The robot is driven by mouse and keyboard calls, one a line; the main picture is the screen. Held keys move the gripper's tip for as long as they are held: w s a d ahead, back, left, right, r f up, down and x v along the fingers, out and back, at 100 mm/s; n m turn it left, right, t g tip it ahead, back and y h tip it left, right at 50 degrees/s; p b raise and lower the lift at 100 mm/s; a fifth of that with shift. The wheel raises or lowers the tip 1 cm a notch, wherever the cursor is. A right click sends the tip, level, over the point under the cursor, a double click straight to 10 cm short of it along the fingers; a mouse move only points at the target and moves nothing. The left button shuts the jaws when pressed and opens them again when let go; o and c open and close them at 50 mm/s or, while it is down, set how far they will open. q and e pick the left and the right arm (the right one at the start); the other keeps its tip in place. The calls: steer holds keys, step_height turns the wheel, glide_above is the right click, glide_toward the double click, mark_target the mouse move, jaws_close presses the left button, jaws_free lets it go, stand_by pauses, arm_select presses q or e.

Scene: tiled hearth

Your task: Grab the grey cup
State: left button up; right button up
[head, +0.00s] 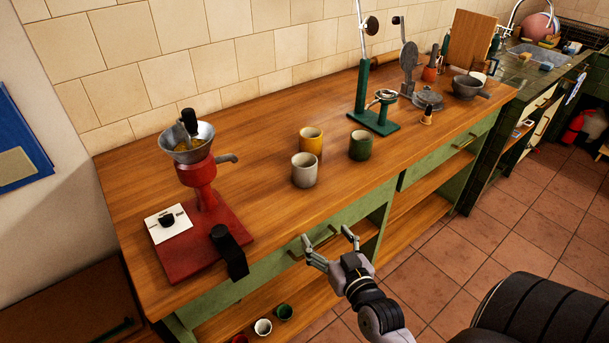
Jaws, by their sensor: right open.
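The grey cup (304,171) stands upright on the wooden counter (255,220), near its front edge. A yellow cup (311,141) stands just behind it, and a dark green cup (360,145) stands to its right. My right gripper (329,238) is in front of the counter, below and slightly right of the grey cup. Its fingers are spread apart, with nothing between them, and it does not touch the cup. My left gripper is not in view.
A red coffee grinder (200,188) stands on the counter at left. A green lever press (374,121) stands behind the cups to the right. Drawers with handles run under the counter edge, close to my right gripper. Counter space left of the grey cup is clear.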

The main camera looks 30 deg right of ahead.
steer(key=t, duration=0.2)
glide_toward(309, 172)
steer(key=shift+h, duration=0.4)
steer(key=p+x, duration=0.2)
steer(key=x, duration=0.3)
steer(key=shift+w+f, duration=0.1)
steer(key=shift+w, duration=0.1)
steer(key=shift+w+d, duration=0.15)
steer(key=shift+w, duration=0.45)
steer(key=x, duration=0.2)
steer(key=p+x, duration=0.1)
steer(key=x, duration=0.1)
steer(key=shift+w+a, duration=0.1)
steer(key=shift+a, duration=0.1)
steer(key=shift+w+d+f, duration=0.15)
steer(key=shift+w, duration=0.4)
steer(key=shift+s, duration=0.1)
steer(key=shift+c, duration=0.5)
steer(key=c, duration=1.2)
